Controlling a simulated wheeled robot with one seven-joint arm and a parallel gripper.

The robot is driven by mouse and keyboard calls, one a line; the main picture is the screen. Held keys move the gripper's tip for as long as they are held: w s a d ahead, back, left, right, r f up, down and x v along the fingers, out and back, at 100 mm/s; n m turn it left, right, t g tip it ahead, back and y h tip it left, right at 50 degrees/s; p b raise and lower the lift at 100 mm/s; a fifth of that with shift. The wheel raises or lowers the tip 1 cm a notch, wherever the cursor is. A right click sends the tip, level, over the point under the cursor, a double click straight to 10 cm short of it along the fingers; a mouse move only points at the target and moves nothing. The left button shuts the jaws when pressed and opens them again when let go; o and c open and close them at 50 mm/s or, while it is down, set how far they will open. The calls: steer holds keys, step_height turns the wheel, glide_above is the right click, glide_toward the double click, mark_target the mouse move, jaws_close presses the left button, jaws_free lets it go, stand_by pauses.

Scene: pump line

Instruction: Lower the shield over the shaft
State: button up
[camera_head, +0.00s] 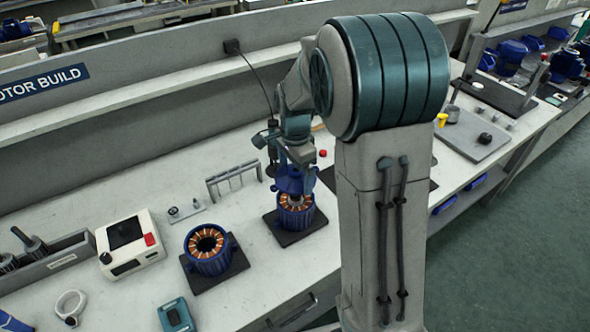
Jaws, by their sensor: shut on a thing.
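My gripper (294,170) is shut on a blue part, which looks like the shield (290,184). It holds the shield above a blue motor housing (296,220) with copper windings, on a dark square pad. A grey piece, which looks like the shaft (296,199), shows in the housing's middle just below the shield. The shield and housing look close to lined up. I cannot tell whether the shield touches the shaft. The fingertips are small and partly hidden.
A second blue housing with copper windings (208,262) stands on a pad to the left. A white device with a black screen (130,245), a small rack (231,178) and a red cap (323,153) are on the bench. A low wall (120,130) runs behind.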

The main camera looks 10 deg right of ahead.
steer(key=shift+f+b, duration=0.35)
steer(key=shift+f, duration=0.25)
stand_by(0.6)
steer(key=shift+f+b, duration=1.9)
steer(key=shift+f, duration=0.7)
steer(key=o, duration=0.6)
steer(key=shift+c, duration=0.2)
steer(key=shift+r, duration=0.15)
steer(key=shift+r+p, duration=4.4)
steer(key=shift+r, duration=1.4)
